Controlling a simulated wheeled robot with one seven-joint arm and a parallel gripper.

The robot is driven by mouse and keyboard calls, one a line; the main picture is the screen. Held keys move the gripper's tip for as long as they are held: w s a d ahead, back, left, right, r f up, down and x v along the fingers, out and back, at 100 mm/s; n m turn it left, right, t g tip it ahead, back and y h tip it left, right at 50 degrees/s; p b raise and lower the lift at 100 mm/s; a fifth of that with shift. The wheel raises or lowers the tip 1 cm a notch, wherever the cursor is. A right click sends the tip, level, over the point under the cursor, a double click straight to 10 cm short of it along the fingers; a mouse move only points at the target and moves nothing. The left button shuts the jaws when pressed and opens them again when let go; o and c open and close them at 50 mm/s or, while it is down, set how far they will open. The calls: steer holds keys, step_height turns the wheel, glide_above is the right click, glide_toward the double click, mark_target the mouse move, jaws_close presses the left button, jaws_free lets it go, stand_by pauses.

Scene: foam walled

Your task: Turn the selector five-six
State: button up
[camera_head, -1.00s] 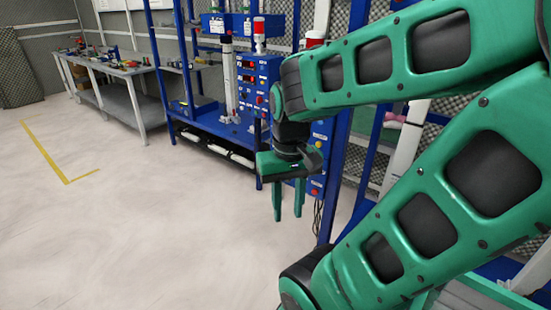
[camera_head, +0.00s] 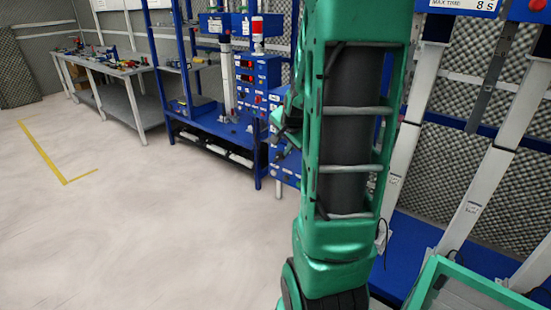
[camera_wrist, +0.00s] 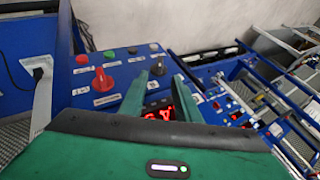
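In the wrist view a blue control panel (camera_wrist: 112,62) carries a red selector knob (camera_wrist: 102,80) on the left and a black selector knob (camera_wrist: 157,68) on the right. Their white labels are too small to read, so I cannot tell which is five-six. My gripper (camera_wrist: 159,78) is open, with its two green fingers apart and nothing held. The black knob shows between and just beyond the fingertips; I cannot tell whether they touch it. In the head view my arm hides most of the gripper and the panel.
Red lit digits (camera_wrist: 160,114) show between the fingers. In the head view a blue rack (camera_head: 215,125) and a grey workbench (camera_head: 118,75) stand at the back. The pale floor (camera_head: 150,220) at left is clear.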

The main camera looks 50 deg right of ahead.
mark_target(277, 156)
steer(key=x, duration=1)
jaws_close()
